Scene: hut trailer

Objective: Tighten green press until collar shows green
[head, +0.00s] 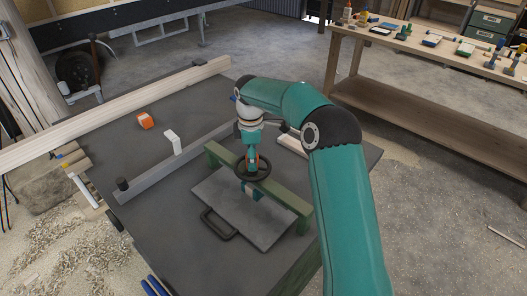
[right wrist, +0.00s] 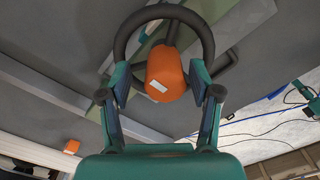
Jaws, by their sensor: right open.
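The green press (head: 292,200) stands on the dark workbench, its beam spanning a grey plate (head: 222,195). Its dark handwheel (head: 239,177) sits above the beam, and the ring also shows in the right wrist view (right wrist: 207,38). My right gripper (head: 251,160) is over the wheel, pointing down. In the right wrist view my right gripper (right wrist: 158,78) is open, with one finger on each side of an orange knob (right wrist: 166,72) at the wheel. I cannot tell whether the fingers touch it. The collar's colour cannot be made out. My left gripper is out of view.
An orange block (head: 145,120) and a white upright piece (head: 173,142) are left of the press, by a grey rail (head: 150,178). A long wooden beam (head: 110,117) lies along the bench's back edge. A wooden table (head: 430,85) with tools stands at the right.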

